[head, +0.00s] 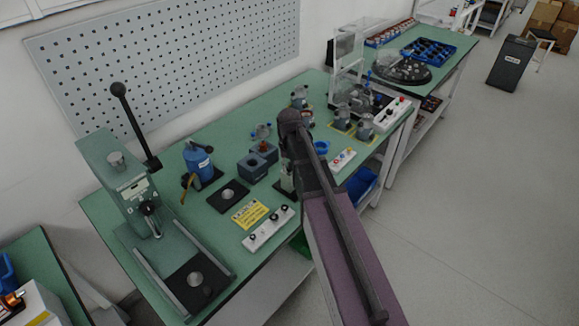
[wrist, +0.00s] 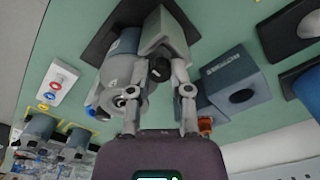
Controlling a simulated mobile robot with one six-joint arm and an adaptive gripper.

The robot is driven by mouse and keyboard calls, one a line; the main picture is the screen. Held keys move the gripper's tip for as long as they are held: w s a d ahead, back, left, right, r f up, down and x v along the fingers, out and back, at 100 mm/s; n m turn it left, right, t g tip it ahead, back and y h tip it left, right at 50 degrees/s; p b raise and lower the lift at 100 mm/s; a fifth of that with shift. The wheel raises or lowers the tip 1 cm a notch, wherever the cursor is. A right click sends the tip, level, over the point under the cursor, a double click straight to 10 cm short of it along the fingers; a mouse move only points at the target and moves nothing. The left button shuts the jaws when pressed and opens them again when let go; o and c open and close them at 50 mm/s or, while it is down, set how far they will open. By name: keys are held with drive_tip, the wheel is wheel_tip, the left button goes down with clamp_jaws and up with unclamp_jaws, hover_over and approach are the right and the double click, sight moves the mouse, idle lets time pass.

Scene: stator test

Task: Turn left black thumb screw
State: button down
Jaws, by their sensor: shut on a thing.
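In the wrist view, my gripper (wrist: 170,72) reaches a grey fixture (wrist: 165,32) standing on a dark base plate. Its two fingers come together at a small black thumb screw (wrist: 180,71) on the near side of the fixture, and they are shut on it. The fingers cover part of the screw, so its turn angle cannot be read. A grey cylindrical part (wrist: 122,48) with a round end sits left of the block, close beside it. In the head view, my arm comes in from the lower right and hides most of the fixture and the screw.
A blue-grey block with a round hole (wrist: 233,84) stands close right of my gripper. A white button box (wrist: 60,82) lies to the left. In the head view, a green press (head: 115,175) and a blue bottle-like part (head: 197,160) stand on the green bench.

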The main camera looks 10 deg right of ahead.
idle(0.4)
drive_tip(key=c, duration=0.5)
unclamp_jaws()
drive_tip(key=shift+c, duration=0.2)
drive_tip(key=shift+m, duration=0.3)
